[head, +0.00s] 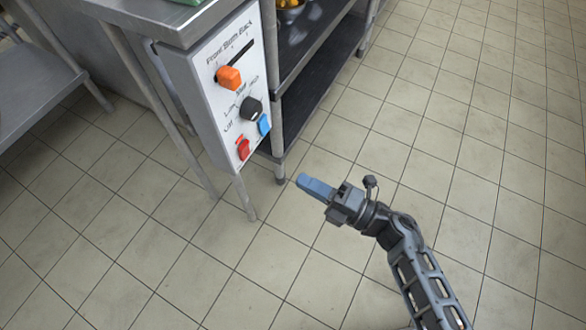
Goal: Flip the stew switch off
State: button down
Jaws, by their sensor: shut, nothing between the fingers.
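A white control panel (208,88) is fixed to the end of a steel counter. An orange slider knob (229,77) sits near its top, under a dark slot. A black dial (250,108) is below it, with lettering around it that is hard to read. A blue switch (264,125) and a red switch (243,148) are at the bottom. Which of them is the stew switch I cannot tell. My gripper (303,182) is shut and empty, with blue fingers pointing up-left. In the picture it is below and right of the panel, apart from it.
The steel counter (175,22) stands on thin legs. A dark shelf unit (315,85) is right of the panel, with a metal bowl (290,12) on it. Another steel table (35,80) is at the left. The tiled floor (440,130) is clear at the right and front.

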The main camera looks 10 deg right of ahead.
aim_at(245, 149)
jog(key=b+x, duration=0.2)
jog(key=x, duration=0.9)
jog(key=shift+w+a, duration=0.15)
jog(key=shift+a, duration=0.1)
jog(key=shift+w+a+r, duration=0.15)
jog(key=shift+w+a, duration=0.15)
jog(key=shift+a, duration=0.1)
jog(key=shift+w+a+r, duration=0.1)
jog(key=shift+w+a, duration=0.05)
jog(key=shift+a, duration=0.05)
